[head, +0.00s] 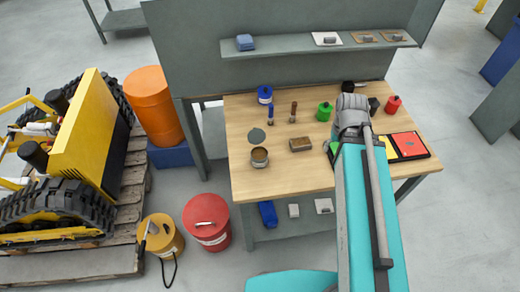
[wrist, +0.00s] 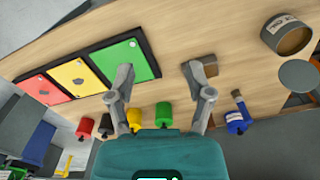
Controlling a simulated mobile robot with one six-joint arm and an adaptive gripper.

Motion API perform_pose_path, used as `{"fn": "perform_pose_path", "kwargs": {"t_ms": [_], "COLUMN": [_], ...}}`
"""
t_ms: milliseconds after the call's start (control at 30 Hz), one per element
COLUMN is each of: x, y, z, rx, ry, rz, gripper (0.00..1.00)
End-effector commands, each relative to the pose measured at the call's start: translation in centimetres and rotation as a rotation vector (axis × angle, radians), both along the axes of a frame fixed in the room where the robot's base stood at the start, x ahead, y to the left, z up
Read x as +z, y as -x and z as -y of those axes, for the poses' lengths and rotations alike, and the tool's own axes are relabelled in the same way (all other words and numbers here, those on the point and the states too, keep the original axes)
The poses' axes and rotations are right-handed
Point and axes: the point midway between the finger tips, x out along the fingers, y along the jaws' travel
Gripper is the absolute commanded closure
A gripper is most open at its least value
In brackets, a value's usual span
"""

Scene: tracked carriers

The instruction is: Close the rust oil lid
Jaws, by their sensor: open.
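An open round can (head: 259,157) with brown contents stands at the left front of the wooden table. A dark grey round lid (head: 257,135) shows just behind it, raised or lying clear of its mouth; I cannot tell if it is hinged. In the wrist view the can (wrist: 284,40) is at the top right, its label too small to read surely, with the grey lid (wrist: 299,76) beside it. My gripper (wrist: 160,88) is open and empty, its fingers apart over the table, well away from the can. In the head view my arm mostly hides it.
A brown block (head: 300,144) lies right of the can. A tray with coloured panels (head: 408,145) lies at right. A wall shelf (head: 280,49) overhangs the back.

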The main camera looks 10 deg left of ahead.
Motion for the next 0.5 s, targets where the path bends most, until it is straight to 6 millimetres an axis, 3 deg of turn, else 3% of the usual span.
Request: {"fn": "perform_pose_path", "kwargs": {"t_ms": [67, 333, 367, 500], "x": [0.0, 0.0, 0.0, 0.1], "y": [0.0, -2.3, -2.9, -5.9], "z": [0.0, -1.9, -2.4, -5.6], "rx": [0.0, 0.032, 0.04, 0.088], "ry": [0.0, -0.001, -0.001, -0.003], "rz": [0.0, 0.005, 0.006, 0.013], "gripper": [0.46, 0.96, 1.0, 1.0]}}
